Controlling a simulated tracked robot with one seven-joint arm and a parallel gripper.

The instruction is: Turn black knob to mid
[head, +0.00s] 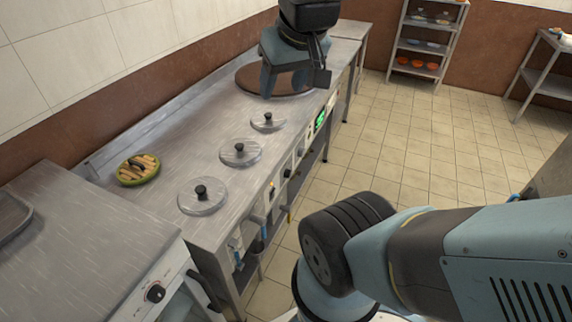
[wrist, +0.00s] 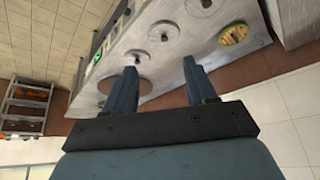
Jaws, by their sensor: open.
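A round black knob (head: 155,293) with a pale mark sits on the white front panel of the steel unit at the lower left of the head view. Printed marks surround it; its exact setting is too small to read. My gripper (head: 286,88) is at the top of the head view, over the far end of the long steel counter, well apart from this knob. In the wrist view my gripper (wrist: 160,68) has its two fingers spread with nothing between them. I cannot make out the knob in the wrist view.
The long steel counter (head: 150,215) carries several round lids with black handles, a green-rimmed round trivet (head: 138,169) and a brown disc (head: 245,78). Its front has small controls and a green display (head: 320,120). A shelf rack (head: 420,50) stands behind. Tiled floor is open at right.

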